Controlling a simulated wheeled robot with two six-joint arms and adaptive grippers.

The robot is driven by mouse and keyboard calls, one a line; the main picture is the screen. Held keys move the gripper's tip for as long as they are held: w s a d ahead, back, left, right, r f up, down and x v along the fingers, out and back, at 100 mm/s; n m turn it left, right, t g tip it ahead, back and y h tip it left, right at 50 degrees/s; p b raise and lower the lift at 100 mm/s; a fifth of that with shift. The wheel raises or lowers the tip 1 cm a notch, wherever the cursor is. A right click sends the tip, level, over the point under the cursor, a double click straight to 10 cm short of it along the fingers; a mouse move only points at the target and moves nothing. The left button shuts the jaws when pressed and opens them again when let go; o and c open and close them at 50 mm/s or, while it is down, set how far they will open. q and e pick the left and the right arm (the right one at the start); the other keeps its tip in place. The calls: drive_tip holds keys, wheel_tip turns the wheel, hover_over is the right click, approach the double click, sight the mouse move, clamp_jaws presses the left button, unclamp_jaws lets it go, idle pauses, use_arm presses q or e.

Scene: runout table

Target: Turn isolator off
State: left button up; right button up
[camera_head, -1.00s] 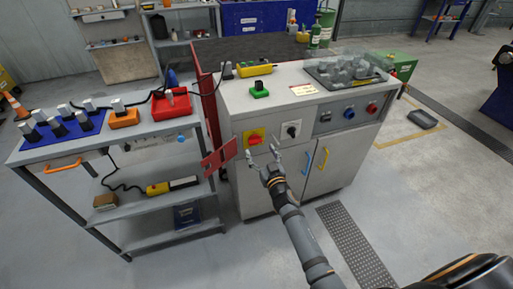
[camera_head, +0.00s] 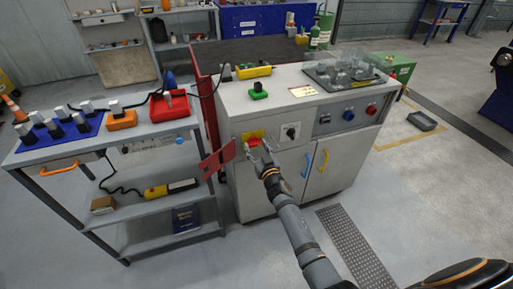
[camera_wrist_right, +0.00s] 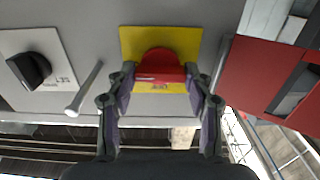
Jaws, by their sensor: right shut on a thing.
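The isolator is a red rotary handle (camera_wrist_right: 160,68) on a yellow plate (camera_wrist_right: 186,42), on the front of a grey cabinet. It also shows in the head view as a red handle (camera_head: 254,143) on a yellow plate (camera_head: 254,134). My right gripper (camera_wrist_right: 160,80) is shut on the red handle, one finger on each side of it. In the head view my right gripper (camera_head: 259,149) reaches up to the cabinet front and partly covers the handle. My left gripper is not in view.
A black selector knob (camera_wrist_right: 30,70) on a pale plate sits beside the isolator, with a metal rod (camera_wrist_right: 84,90) between. A red panel (camera_wrist_right: 258,75) stands close on the other side. A grey trolley (camera_head: 60,152) stands at the left.

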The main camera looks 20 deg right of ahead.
drive_tip(key=shift+n, duration=0.3)
drive_tip(key=n, duration=0.3)
drive_tip(key=shift+n, duration=0.4)
drive_tip(key=n, duration=0.4)
drive_tip(key=shift+n, duration=0.3)
drive_tip(key=n, duration=0.8)
drive_tip(key=shift+f+n, duration=0.1)
drive_tip(key=shift+n, duration=0.2)
drive_tip(key=o, duration=1.2)
